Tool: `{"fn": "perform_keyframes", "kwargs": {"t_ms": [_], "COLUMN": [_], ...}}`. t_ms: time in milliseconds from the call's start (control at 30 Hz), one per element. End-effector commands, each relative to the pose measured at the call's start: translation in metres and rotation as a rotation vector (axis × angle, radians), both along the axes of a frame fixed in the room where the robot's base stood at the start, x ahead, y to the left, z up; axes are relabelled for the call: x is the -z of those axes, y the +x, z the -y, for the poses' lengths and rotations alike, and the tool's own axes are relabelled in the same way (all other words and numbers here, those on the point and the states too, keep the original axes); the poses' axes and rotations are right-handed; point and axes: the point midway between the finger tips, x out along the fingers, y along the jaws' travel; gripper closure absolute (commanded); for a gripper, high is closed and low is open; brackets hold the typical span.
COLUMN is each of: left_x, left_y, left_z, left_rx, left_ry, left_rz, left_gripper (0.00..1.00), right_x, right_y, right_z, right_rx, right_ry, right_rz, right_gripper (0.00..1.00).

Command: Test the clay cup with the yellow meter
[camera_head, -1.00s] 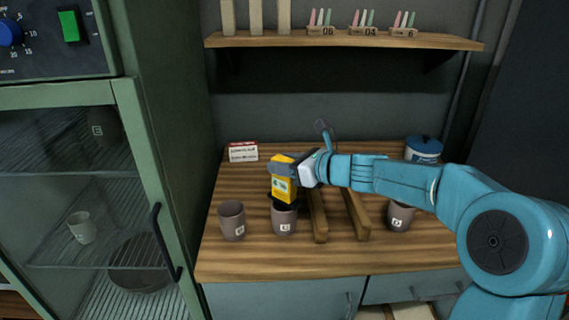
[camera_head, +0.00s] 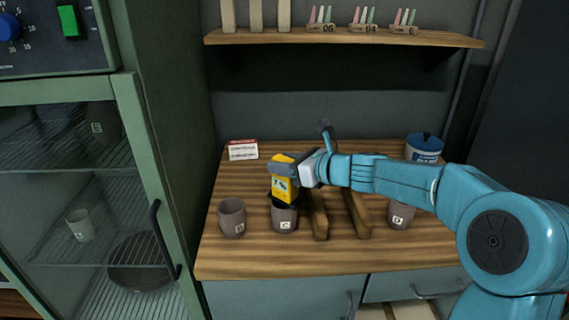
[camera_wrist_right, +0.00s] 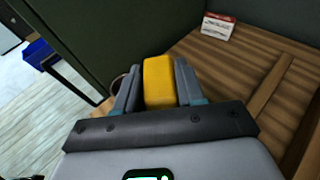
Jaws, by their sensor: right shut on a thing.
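The yellow meter (camera_head: 283,181) is held by my right gripper (camera_head: 282,168), which is shut on it; the meter also shows between the fingers in the right wrist view (camera_wrist_right: 159,82). The meter is right above a grey-brown clay cup marked C (camera_head: 284,220), its dark lower end at the cup's rim. I cannot tell whether it touches the cup. A clay cup marked B or similar (camera_head: 232,219) stands to the left, and a cup marked D (camera_head: 400,216) stands to the right. My left gripper is not in view.
Two wooden bars (camera_head: 357,212) lie between the middle and right cups. A red and white card (camera_head: 243,150) and a blue-lidded jar (camera_head: 424,148) stand at the back. The green glass-door cabinet (camera_head: 160,180) borders the table on the left. A shelf (camera_head: 340,39) hangs above.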

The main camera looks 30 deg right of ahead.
Motion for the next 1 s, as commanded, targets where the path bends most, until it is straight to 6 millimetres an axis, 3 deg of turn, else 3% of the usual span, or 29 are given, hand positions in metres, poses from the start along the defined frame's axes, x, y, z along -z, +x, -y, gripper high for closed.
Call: {"fn": "perform_keyframes", "kwargs": {"t_ms": [267,1000], "left_x": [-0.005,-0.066], "left_y": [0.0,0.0], "left_z": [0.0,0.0], "left_rx": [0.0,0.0], "left_ry": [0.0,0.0], "left_rz": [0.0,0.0], "left_gripper": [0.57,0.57], "right_x": [-0.006,-0.071], "right_y": [0.0,0.0], "right_z": [0.0,0.0], "right_rx": [0.0,0.0], "right_ry": [0.0,-0.001], "right_rz": [0.0,0.001], "right_gripper": [1.0,1.0]}}
